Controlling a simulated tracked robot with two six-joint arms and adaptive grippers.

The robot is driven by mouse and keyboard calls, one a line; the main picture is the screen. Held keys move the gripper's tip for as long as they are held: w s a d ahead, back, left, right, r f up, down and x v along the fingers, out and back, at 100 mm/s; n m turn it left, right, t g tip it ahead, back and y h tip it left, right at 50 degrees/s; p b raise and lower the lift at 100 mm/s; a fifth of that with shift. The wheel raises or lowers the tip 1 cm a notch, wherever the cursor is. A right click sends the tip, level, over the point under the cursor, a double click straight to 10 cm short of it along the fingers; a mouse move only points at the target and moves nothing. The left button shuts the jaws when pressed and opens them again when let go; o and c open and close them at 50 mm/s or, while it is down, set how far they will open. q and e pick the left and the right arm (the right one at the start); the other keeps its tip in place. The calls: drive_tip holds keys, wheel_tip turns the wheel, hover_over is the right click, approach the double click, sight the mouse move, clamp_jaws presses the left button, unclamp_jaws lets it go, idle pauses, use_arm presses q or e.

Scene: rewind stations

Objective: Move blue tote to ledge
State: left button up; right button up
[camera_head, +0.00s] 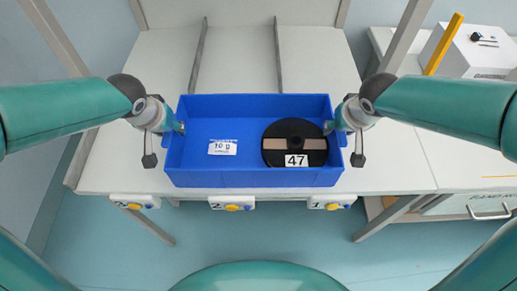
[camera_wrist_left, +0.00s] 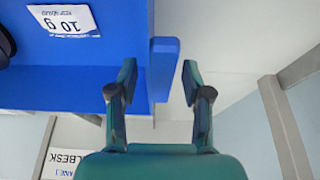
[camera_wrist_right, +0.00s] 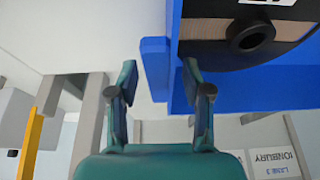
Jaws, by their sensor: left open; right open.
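The blue tote (camera_head: 215,180) sits level at the front of the white table, between my two grippers. It holds a black spool (camera_head: 280,131) marked 47 and a white "10 g" label card (camera_head: 222,147). My left gripper (camera_head: 179,127) is open at its left end; the left wrist view shows the fingers (camera_wrist_left: 157,88) on either side of a blue end tab (camera_wrist_left: 163,65), with a gap visible. My right gripper (camera_head: 331,127) is open at the right end; the right wrist view shows its fingers (camera_wrist_right: 158,88) likewise around a tab (camera_wrist_right: 154,65). I cannot tell which surface is the ledge.
The white table (camera_head: 110,150) has grey divider rails (camera_head: 278,55) behind the tote. Numbered units with yellow buttons (camera_head: 232,207) line its front edge. A second white bench (camera_head: 450,150) at the right carries a white box (camera_head: 470,50) and a yellow post (camera_head: 443,44).

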drive_tip(key=shift+r, duration=0.1)
use_arm(q)
drive_tip(key=v, duration=1.2)
use_arm(e)
drive_tip(key=v, duration=1.1)
drive_tip(key=shift+s+r, duration=0.25)
drive_tip(key=shift+r, duration=0.1)
